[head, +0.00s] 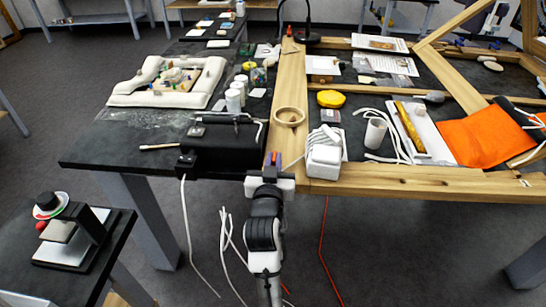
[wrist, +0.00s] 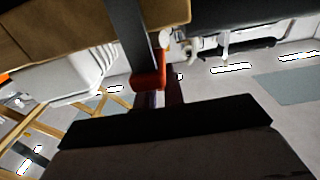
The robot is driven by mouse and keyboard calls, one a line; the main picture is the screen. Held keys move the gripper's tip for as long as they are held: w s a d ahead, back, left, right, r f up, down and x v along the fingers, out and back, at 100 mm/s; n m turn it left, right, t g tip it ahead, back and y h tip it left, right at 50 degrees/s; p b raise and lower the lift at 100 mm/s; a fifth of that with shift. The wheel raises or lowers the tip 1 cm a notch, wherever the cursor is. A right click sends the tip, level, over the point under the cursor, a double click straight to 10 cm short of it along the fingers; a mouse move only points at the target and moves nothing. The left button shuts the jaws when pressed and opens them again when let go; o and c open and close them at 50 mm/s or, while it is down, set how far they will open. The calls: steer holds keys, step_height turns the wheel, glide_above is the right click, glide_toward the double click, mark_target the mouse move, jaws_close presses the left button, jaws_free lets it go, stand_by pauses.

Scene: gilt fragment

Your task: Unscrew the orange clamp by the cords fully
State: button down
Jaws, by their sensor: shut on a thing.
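The orange clamp shows in the wrist view (wrist: 149,80) as a red-orange piece below a dark bar, under the table's wooden edge. In the head view only a small bit of orange shows at the table's front edge, beside the wooden beam. My gripper (head: 273,161) reaches up to this edge from below. In the wrist view my gripper (wrist: 158,98) is shut on the clamp's lower end. The gripper hides part of the clamp, and its screw thread is not clear. White cords (head: 228,237) hang below the table to the left of my arm.
A black box (head: 222,150) stands left of the clamp, and a white device (head: 324,155) stands to its right. The wooden frame beam (head: 400,183) runs along the front edge. A red cord (head: 322,250) hangs to the right of my arm. The floor in front is mostly free.

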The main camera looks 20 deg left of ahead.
steer(key=shift+y, duration=0.3)
steer(key=c, duration=1.5)
jaws_free()
